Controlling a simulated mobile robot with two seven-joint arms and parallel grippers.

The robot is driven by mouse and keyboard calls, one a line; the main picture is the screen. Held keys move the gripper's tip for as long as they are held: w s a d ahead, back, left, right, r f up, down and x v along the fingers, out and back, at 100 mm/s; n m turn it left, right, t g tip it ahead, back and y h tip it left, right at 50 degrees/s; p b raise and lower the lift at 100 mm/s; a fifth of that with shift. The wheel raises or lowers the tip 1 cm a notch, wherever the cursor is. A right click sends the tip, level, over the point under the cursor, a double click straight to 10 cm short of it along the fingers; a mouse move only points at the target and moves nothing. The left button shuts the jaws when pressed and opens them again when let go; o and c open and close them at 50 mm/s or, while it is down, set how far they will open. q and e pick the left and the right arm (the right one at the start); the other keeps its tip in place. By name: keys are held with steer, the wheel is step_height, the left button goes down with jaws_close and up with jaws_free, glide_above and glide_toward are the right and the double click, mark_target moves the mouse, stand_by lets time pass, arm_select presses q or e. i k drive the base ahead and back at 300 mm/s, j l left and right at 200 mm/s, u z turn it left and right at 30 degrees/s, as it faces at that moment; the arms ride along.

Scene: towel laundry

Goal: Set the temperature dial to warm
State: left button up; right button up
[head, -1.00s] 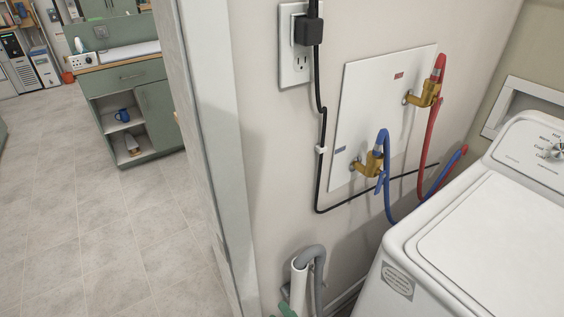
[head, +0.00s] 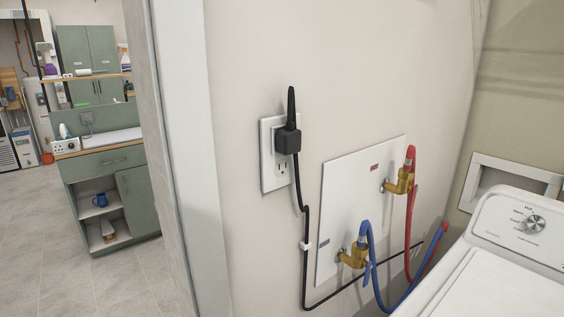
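The temperature dial (head: 536,223) is a round silver knob on the sloped control panel of the white washing machine (head: 487,290), at the right edge of the head view. Labels are printed in an arc at its left, "Hot" at the top and what looks like "Warm" below it. The text is small, and I cannot tell which label the dial points to. The right part of the panel is cut off by the frame. Neither of my grippers is in view.
A wall with a plugged outlet (head: 280,155), a valve plate (head: 335,190), a blue hose (head: 371,270) and a red hose (head: 410,220) stands left of the washer. A door frame (head: 190,150) is further left. Beyond it are open tiled floor (head: 70,280) and a green cabinet (head: 112,195).

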mark_target(536, 223)
steer(key=z, duration=1.85)
